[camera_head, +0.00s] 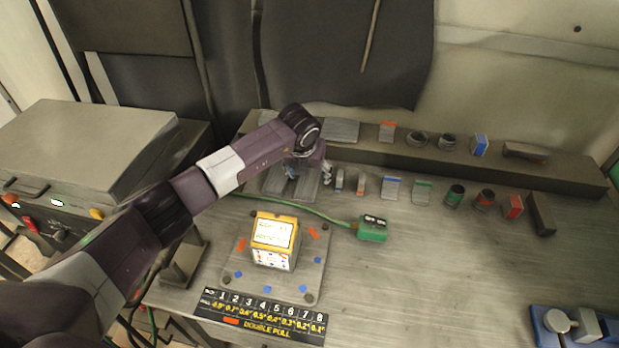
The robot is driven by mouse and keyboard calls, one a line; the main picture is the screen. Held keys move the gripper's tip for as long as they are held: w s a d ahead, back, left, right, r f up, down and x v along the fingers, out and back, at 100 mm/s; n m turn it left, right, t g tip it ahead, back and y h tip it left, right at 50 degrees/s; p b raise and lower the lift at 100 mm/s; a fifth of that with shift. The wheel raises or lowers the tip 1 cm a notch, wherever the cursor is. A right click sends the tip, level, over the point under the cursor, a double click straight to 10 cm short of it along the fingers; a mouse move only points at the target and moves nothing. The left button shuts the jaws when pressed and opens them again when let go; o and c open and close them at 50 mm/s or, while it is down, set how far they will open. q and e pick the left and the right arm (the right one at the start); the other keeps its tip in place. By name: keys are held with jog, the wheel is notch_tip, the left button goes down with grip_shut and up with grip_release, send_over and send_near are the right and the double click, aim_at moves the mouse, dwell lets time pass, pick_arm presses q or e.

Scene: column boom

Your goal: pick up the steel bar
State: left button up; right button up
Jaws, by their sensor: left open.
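My left arm reaches in from the left over the workbench. Its gripper (309,174) points down and is open, its fingers apart above flat grey pieces (276,181) at the back of the bench. The gripper and wrist partly hide these pieces; I cannot tell whether it touches them. I cannot tell for sure which thing is the steel bar. A dark grey bar-shaped block (541,214) lies at the right end of the row, well apart from the gripper. My right gripper is out of view.
A yellow-topped box (274,239) stands on a grey plate (309,270). A green box (373,229) with a green cable lies to its right. Several small blocks and cylinders line the back and the raised ledge (572,173). A blue fixture (552,338) is front right. The bench's centre right is clear.

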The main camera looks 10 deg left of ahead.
pick_arm(q)
jog(key=shift+c, duration=0.3)
jog(key=c, duration=1.5)
jog(key=shift+w+r, duration=0.1)
grip_shut()
